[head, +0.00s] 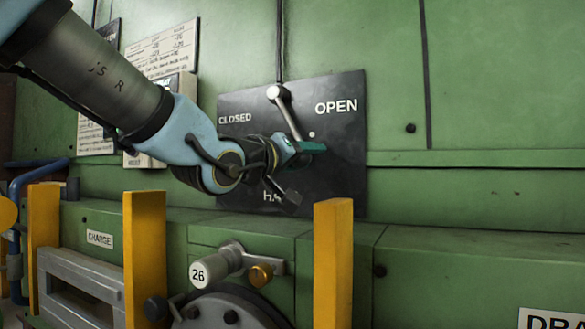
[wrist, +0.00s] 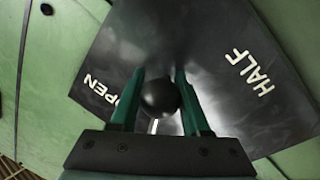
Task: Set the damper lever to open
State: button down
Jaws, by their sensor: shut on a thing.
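The dark damper plate (head: 345,165) on the green wall reads CLOSED at left and OPEN at right. A label at its bottom is partly hidden by my arm; it reads HALF in the wrist view. The grey damper lever (head: 289,115) runs from its pivot near the plate's top down and slightly right, pointing between HALF and OPEN. My gripper (head: 312,148) is at its lower end and hides the knob in the head view. In the wrist view, my gripper (wrist: 160,105) is shut on the round black lever knob (wrist: 159,97).
Yellow posts (head: 333,262) stand in front of the green furnace ledge below the plate. A round hatch with a handle marked 26 (head: 198,272) is at bottom centre. Paper notices (head: 165,50) hang at upper left.

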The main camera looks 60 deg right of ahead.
aim_at(330, 145)
jog(key=shift+s+r+n, duration=1.05)
jog(key=shift+s+n, duration=0.25)
jog(key=shift+c, duration=1.9)
grip_release()
jog(key=w+a+f+b, duration=0.1)
jog(key=a+b, duration=0.1)
jog(key=a, duration=0.8)
jog(key=shift+a, duration=0.35)
jog(key=shift+w+f, duration=0.1)
jog(key=shift+f, duration=0.05)
